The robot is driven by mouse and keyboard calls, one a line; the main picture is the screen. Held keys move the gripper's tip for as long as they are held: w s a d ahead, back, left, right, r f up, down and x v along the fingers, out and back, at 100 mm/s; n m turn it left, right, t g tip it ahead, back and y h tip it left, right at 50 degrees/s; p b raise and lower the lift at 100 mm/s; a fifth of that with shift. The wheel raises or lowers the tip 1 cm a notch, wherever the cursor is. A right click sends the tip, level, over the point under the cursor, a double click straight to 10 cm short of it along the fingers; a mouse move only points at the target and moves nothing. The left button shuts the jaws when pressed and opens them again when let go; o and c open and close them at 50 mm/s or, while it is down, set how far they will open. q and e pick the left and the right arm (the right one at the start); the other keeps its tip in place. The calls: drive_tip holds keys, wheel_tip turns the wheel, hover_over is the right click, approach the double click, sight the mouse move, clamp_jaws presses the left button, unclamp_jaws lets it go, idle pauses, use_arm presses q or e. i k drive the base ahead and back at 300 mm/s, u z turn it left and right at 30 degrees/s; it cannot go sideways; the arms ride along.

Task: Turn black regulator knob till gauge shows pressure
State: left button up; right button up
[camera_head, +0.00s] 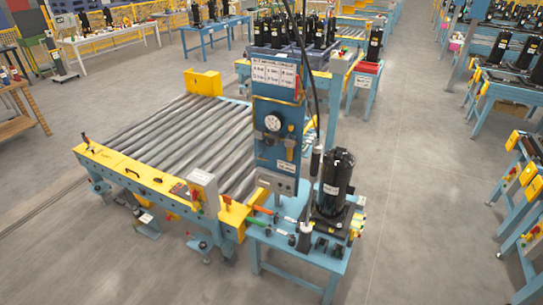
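A round white gauge (273,122) is on the front of a blue upright panel (268,157) near the middle of the view. The gauge's needle and reading are too small to make out. Small fittings (289,143) sit on the panel to the right of and below the gauge. I cannot tell for sure which of these is the black regulator knob. Neither of my grippers is in view.
A roller conveyor (185,140) with a yellow front edge is left of the panel. A blue table (292,257) in front holds a black compressor (334,180) and hand tools. More workbenches line the right. The grey floor between is open.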

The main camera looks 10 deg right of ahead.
sight(270, 143)
drive_tip(key=u, duration=0.6)
drive_tip(key=i, duration=1.1)
drive_tip(key=z, duration=0.1)
